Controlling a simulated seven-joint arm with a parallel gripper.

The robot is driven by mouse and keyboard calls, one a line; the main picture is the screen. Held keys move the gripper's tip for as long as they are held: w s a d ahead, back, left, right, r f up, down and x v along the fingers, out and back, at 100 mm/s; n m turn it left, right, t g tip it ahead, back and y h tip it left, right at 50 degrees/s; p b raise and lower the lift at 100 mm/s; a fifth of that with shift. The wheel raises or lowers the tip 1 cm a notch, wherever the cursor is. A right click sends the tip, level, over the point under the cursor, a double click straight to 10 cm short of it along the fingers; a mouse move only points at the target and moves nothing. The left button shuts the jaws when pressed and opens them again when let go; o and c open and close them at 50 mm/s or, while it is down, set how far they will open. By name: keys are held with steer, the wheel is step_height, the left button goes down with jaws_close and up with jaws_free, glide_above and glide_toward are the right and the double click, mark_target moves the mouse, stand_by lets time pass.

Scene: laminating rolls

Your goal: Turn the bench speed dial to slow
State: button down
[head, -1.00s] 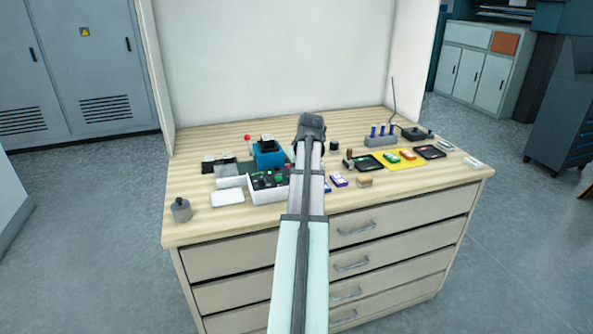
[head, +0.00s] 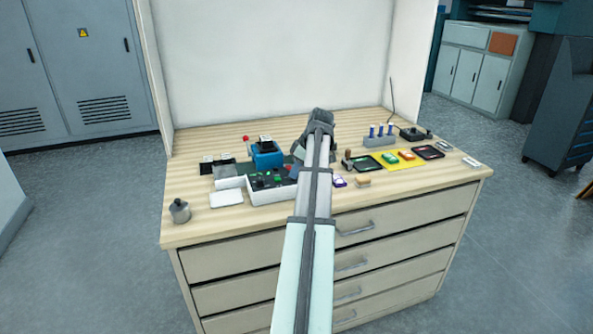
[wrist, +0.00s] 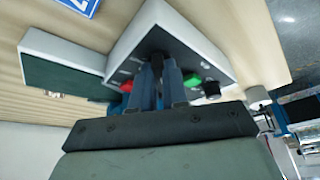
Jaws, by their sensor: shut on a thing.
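In the wrist view, the white control box (wrist: 130,42) has a dark panel with a green button (wrist: 192,80), a red button (wrist: 127,86) and a black knob (wrist: 211,90) at one side. My gripper (wrist: 158,82) has its fingers close together over the panel, shut on a dark dial (wrist: 157,58) that is mostly hidden between them. The dial's pointer and markings cannot be read. In the head view, the control box (head: 268,198) stands on the bench, partly behind my arm. My fingertips are hidden there.
At right are a yellow mat (head: 416,162) with cards and a grey rack (head: 380,141).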

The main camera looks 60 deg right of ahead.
stand_by(0.5)
steer(key=c, duration=1.1)
jaws_free()
steer(key=shift+c, duration=0.2)
steer(key=shift+r, duration=0.15)
steer(key=v, duration=1.3)
steer(key=shift+r, duration=0.25)
steer(key=shift+s, duration=0.1)
